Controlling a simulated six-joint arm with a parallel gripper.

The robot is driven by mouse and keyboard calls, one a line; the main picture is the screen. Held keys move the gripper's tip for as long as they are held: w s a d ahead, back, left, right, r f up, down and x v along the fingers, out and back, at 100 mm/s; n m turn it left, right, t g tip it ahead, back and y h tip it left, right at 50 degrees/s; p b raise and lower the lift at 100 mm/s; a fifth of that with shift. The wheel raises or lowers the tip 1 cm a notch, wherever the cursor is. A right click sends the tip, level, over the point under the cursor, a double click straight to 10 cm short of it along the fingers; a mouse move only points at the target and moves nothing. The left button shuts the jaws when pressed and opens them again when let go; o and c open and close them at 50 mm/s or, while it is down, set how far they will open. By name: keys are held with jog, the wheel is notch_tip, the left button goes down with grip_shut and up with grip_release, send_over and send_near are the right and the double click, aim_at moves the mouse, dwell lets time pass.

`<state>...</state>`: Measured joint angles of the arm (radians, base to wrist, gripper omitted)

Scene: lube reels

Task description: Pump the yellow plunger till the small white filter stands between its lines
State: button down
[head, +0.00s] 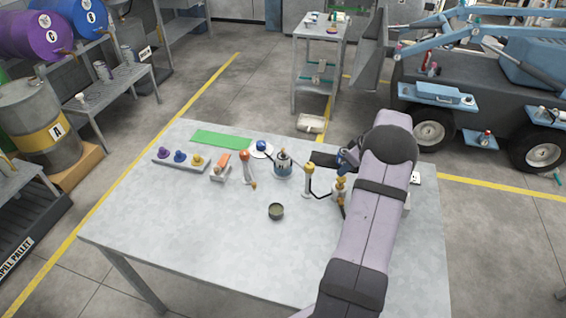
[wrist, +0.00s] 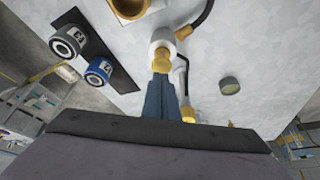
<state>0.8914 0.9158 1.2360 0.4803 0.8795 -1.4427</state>
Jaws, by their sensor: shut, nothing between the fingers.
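My gripper (wrist: 163,80) is shut and empty, with its dark blue fingers pointing at a yellow rod, which I take to be the plunger (wrist: 161,58). The fingertips overlap the rod's near end in the wrist view; I cannot tell whether they touch. The rod runs into a white collar (wrist: 162,39). In the head view my arm covers part of this place, and a white and gold fitting (head: 340,184) shows beside it. A small white cylinder with a yellow top (head: 308,184) stands to its left, possibly the white filter. Its lines are too small to make out.
A dark mat (wrist: 75,29) holds two canisters, one dark (wrist: 66,41) and one blue (wrist: 98,73). Black hoses (wrist: 203,20) run near the plunger. The front left of the table (head: 170,225) is clear.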

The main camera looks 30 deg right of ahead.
aim_at(343, 179)
jog(key=shift+f, duration=0.2)
jog(key=shift+f+b, duration=1.5)
jog(key=shift+b, duration=0.1)
jog(key=shift+r, duration=0.15)
jog(key=shift+r+p, duration=1.9)
jog(key=shift+r, duration=1.85)
